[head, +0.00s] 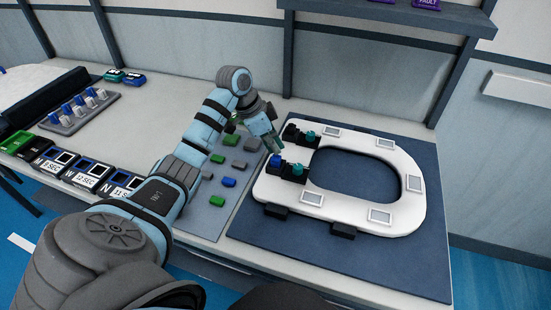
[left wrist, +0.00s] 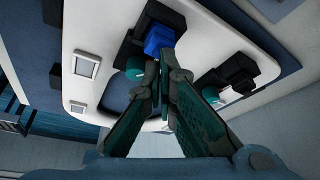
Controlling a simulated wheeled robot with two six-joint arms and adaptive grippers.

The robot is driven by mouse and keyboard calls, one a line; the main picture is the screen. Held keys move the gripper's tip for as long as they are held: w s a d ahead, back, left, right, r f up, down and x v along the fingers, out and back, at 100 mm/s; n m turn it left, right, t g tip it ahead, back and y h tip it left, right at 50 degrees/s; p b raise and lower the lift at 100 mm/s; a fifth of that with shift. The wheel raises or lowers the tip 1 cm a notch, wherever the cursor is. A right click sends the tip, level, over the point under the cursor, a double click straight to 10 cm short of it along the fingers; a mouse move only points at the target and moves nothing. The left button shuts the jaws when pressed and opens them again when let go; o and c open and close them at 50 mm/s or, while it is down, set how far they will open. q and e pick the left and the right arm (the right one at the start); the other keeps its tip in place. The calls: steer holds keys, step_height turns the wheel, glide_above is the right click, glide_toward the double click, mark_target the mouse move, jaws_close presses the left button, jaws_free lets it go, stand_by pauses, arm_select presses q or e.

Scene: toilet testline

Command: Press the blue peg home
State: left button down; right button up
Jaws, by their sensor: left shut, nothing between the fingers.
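The blue peg (head: 276,160) stands in a black block at the left end of the white toilet seat (head: 345,218). It also shows in the left wrist view (left wrist: 158,39). A teal peg (head: 298,169) is beside it on the same mount, and another teal peg (head: 310,136) is on the rear mount. My left gripper (head: 275,147) is shut and empty. Its fingertips (left wrist: 161,62) are close to the blue peg; I cannot tell whether they touch it. How deep the peg sits is unclear. My right gripper is not in view.
The seat lies on a dark blue mat (head: 400,264). Left of it is a grey panel with green, blue and grey blocks (head: 229,182). Labelled bins (head: 88,175) line the table's front left. A rack of pegs (head: 84,105) stands behind them. A shelf (head: 395,12) hangs above.

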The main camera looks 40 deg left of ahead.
mark_target(274, 156)
arm_select(q)
steer(key=shift+f+b, duration=0.3)
steer(key=shift+f, duration=0.6)
stand_by(0.6)
step_height(274, 156, up, 8)
steer(key=p, duration=0.9)
